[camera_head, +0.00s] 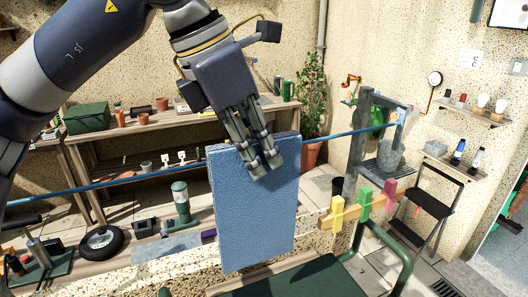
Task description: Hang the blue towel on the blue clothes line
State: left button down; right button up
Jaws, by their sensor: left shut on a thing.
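The blue towel (255,220) hangs flat and nearly upright in the middle of the head view. My left gripper (263,165) comes down from above and is shut on the towel's upper part. The blue clothes line (100,184) runs across the view from the lower left to the upper right. It passes at the height of the towel's upper part and reaches a post at the right. The towel and my fingers hide the line's middle, so I cannot tell whether the towel touches it. My right gripper does not show.
Yellow, green and pink clothespins (364,199) sit on a wooden rail right of the towel. A green chair (300,281) stands below. A cluttered workbench (150,125) is behind, and a tool-covered surface (160,241) is at lower left. A potted plant (312,95) stands behind.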

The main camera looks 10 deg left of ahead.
pick_arm(q)
jog(key=shift+w+a+r+p, duration=0.1)
jog(key=shift+w+a+p, duration=0.7)
jog(key=shift+w, duration=0.5)
jog(key=shift+w+a+p, duration=0.55)
jog(key=shift+w+a, duration=0.45)
jog(key=shift+w, duration=0.35)
jog(key=shift+w+a+r+p, duration=0.1)
jog(key=shift+w+a+p, duration=0.7)
jog(key=shift+w, duration=0.5)
notch_tip(320, 180, down, 2)
jog(key=shift+a+b, duration=0.15)
jog(key=shift+b, duration=0.8)
jog(key=shift+r+p, duration=0.6)
jog(key=shift+r, duration=0.25)
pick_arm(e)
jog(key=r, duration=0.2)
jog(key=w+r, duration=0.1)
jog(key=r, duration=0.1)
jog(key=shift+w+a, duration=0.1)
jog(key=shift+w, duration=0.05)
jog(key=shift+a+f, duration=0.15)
pick_arm(q)
jog(key=shift+f, duration=0.2)
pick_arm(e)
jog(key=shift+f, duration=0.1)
